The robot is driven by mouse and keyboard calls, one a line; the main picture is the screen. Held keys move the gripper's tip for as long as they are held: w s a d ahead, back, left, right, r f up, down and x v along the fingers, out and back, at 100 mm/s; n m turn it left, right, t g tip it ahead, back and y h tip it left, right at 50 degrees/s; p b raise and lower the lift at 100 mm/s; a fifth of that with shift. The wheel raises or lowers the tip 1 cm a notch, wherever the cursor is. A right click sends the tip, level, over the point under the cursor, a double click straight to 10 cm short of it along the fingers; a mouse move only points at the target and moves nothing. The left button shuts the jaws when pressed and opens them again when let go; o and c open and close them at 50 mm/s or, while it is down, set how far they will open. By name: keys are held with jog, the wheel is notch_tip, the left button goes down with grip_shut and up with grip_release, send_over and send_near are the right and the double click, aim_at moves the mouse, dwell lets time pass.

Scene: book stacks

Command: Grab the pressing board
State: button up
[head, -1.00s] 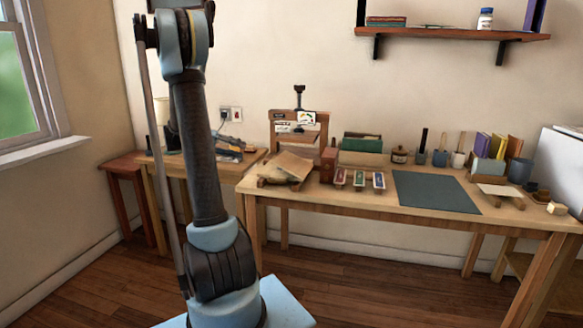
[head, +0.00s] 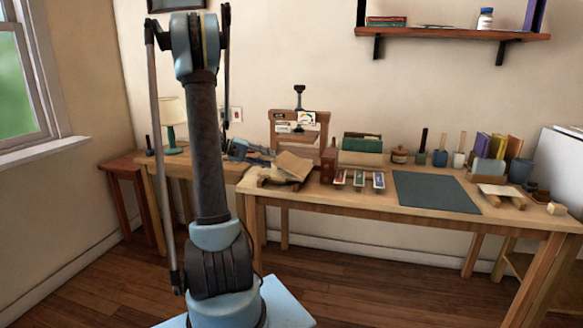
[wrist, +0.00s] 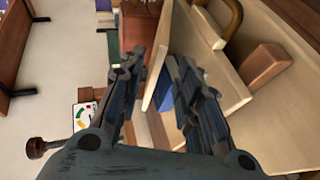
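The pressing board appears to be the tan board (head: 293,165) tilted on a wooden rest at the left end of the workbench, in front of the press. A blue surface shows beside that edge.
The wooden press (head: 299,128) stands behind the board, with a reddish-brown box (head: 328,165) to its right. Several small coloured blocks lie in front. The dark green mat (head: 436,191) is bare. A lamp (head: 171,112) stands on the left side table.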

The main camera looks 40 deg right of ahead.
aim_at(277, 160)
jog(key=x, duration=0.4)
jog(key=shift+s+d, duration=0.2)
jog(key=shift+s, duration=0.15)
grip_shut()
jog(key=shift+r, duration=0.1)
